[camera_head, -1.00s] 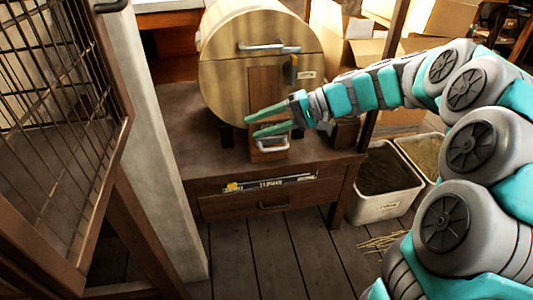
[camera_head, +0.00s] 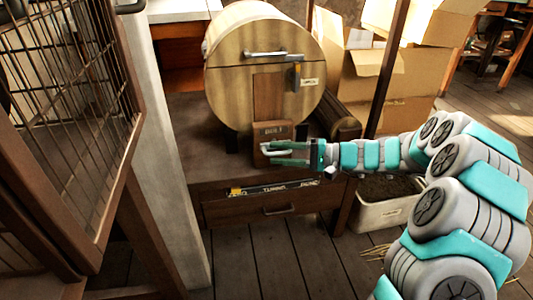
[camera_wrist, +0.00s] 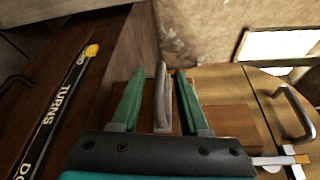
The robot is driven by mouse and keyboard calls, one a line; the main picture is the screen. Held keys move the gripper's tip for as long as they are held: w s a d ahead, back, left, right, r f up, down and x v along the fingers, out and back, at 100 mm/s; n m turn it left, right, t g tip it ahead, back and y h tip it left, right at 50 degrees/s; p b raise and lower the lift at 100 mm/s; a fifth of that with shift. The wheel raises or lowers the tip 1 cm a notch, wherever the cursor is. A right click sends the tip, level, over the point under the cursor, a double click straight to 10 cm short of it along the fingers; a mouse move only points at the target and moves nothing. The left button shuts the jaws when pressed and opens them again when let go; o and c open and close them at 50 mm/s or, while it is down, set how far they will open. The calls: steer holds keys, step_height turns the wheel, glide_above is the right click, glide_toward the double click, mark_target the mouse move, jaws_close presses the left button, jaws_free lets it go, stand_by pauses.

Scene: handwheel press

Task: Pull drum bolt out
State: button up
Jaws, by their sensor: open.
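The wooden drum (camera_head: 230,95) sits on the bench with its round face toward me. The bolt's pale grey handle (camera_head: 267,148) sticks out from this block. It also shows in the wrist view (camera_wrist: 161,90), standing between my two green fingers. My gripper (camera_head: 274,154) is open, with one finger on each side of the handle. In the wrist view my gripper (camera_wrist: 158,88) shows a gap between the handle and both fingers. The handle's far end is partly hidden.
A bar handle (camera_head: 272,53) crosses the drum's upper face. A drawer (camera_head: 278,208) with a lettered strip (camera_head: 275,187) lies below the bench top. A grated cage (camera_head: 65,110) stands at left. A bin (camera_head: 385,212) and cardboard boxes (camera_head: 385,85) are at right.

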mark_target(272, 153)
steer(key=shift+w+a+f, duration=0.1)
steer(key=shift+w+a, duration=0.05)
steer(key=shift+a, duration=0.85)
steer(key=shift+w+a+f, duration=0.1)
steer(key=shift+a, duration=0.9)
steer(key=shift+c, duration=0.3)
steer(key=c, duration=0.6)
jaws_close()
